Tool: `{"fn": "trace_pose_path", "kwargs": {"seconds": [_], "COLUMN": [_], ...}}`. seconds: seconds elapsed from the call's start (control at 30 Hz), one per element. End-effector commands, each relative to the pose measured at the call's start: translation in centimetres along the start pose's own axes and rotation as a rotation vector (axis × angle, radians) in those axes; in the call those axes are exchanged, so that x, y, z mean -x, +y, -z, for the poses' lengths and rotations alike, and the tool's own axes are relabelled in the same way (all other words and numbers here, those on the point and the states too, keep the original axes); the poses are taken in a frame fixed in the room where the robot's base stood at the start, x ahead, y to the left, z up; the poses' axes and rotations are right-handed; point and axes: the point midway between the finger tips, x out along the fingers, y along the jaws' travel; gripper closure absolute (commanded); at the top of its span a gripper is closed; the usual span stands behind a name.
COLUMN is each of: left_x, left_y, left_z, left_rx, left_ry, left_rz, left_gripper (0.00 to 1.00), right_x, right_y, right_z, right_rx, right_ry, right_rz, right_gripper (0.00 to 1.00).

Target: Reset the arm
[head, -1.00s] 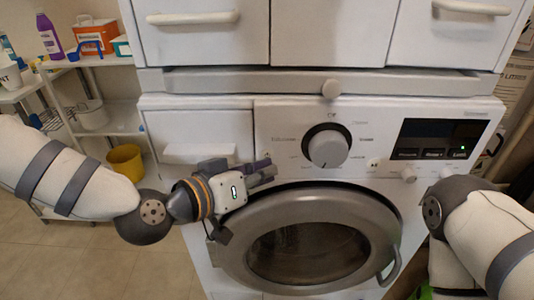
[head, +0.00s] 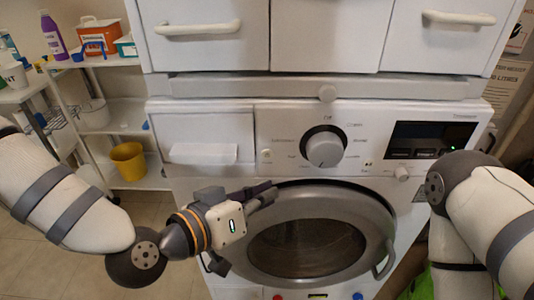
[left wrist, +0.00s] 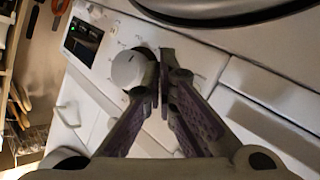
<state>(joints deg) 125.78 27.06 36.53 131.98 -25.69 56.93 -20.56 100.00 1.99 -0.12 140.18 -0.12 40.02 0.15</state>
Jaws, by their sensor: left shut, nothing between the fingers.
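My left gripper (head: 262,196) is shut and empty. In the head view it is at the upper left of the washing machine's round door (head: 308,247), in front of the machine's face. The door looks closed. In the left wrist view the two fingertips (left wrist: 160,82) meet, with the control dial (left wrist: 128,70) just behind them to the left. The dial also shows in the head view (head: 325,149), above the door. My right arm (head: 468,200) comes in from the right, in front of the machine's right side; its gripper is out of view.
Drawers with white handles (head: 197,28) are above the machine. A shelf rack (head: 125,115) on the left holds a purple bottle (head: 52,37), an orange box (head: 97,36) and a yellow bucket (head: 128,161). Tiled floor lies at lower left.

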Motion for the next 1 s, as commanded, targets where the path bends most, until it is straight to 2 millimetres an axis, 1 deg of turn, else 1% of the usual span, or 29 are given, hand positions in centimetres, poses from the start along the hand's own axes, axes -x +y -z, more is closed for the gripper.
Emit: {"fn": "trace_pose_path", "kwargs": {"seconds": [0.23, 0.27, 0.33, 0.37, 0.4, 0.43, 0.47, 0.5, 0.57, 0.6, 0.67, 0.7, 0.8, 0.83, 0.9, 1.0], "left_x": [0.0, 0.1, 0.6, 1.1, 2.1, 3.1, 4.5, 6.5, 10.1, 12.9, 17.3, 20.2, 26.6, 28.0, 30.6, 32.2], "left_y": [-0.1, -0.2, -0.7, -1.1, -1.8, -2.4, -3.0, -3.7, -4.7, -5.3, -6.2, -6.7, -7.6, -7.8, -8.2, -8.4], "left_z": [-0.1, -0.7, -3.7, -5.7, -8.9, -11.6, -14.3, -17.7, -22.4, -25.2, -28.7, -30.5, -33.3, -33.8, -34.4, -34.8], "left_rx": [0.001, 0.006, 0.034, 0.054, 0.085, 0.110, 0.137, 0.172, 0.220, 0.249, 0.285, 0.305, 0.337, 0.341, 0.350, 0.355], "left_ry": [-0.003, -0.019, -0.098, -0.153, -0.239, -0.313, -0.389, -0.490, -0.638, -0.736, -0.870, -0.951, -1.106, -1.140, -1.196, -1.230], "left_rz": [0.001, 0.005, 0.028, 0.045, 0.077, 0.105, 0.138, 0.184, 0.264, 0.321, 0.412, 0.473, 0.610, 0.643, 0.703, 0.742], "left_gripper": [1.00, 1.00, 1.00, 1.00, 1.00, 1.00, 1.00, 1.00, 1.00, 1.00, 1.00, 1.00, 1.00, 1.00, 1.00, 1.00], "right_x": [0.0, 0.1, 0.2, 0.3, 0.5, 0.6, 0.8, 0.9, 1.2, 1.4, 1.6, 1.8, 2.1, 2.1, 2.2, 2.3], "right_y": [0.0, 0.0, 0.0, 0.0, 0.0, 0.0, -0.1, -0.1, -0.1, -0.1, -0.1, -0.1, -0.1, -0.1, -0.1, -0.1], "right_z": [0.0, 0.1, 0.1, 0.2, 0.3, 0.4, 0.4, 0.5, 0.7, 0.8, 0.9, 1.0, 1.2, 1.2, 1.3, 1.3], "right_rx": [-0.003, -0.003, -0.002, -0.002, -0.002, -0.002, -0.002, -0.003, -0.003, -0.003, -0.003, -0.003, -0.003, -0.003, -0.003, -0.003], "right_ry": [0.000, 0.002, 0.007, 0.009, 0.014, 0.018, 0.021, 0.026, 0.034, 0.039, 0.046, 0.051, 0.060, 0.061, 0.064, 0.065], "right_rz": [0.001, 0.002, 0.002, 0.002, 0.002, 0.002, 0.002, 0.002, 0.003, 0.003, 0.003, 0.003, 0.004, 0.004, 0.004, 0.004], "right_gripper": [1.00, 1.00, 1.00, 1.00, 1.00, 1.00, 1.00, 1.00, 1.00, 1.00, 1.00, 1.00, 1.00, 1.00, 1.00, 1.00]}}
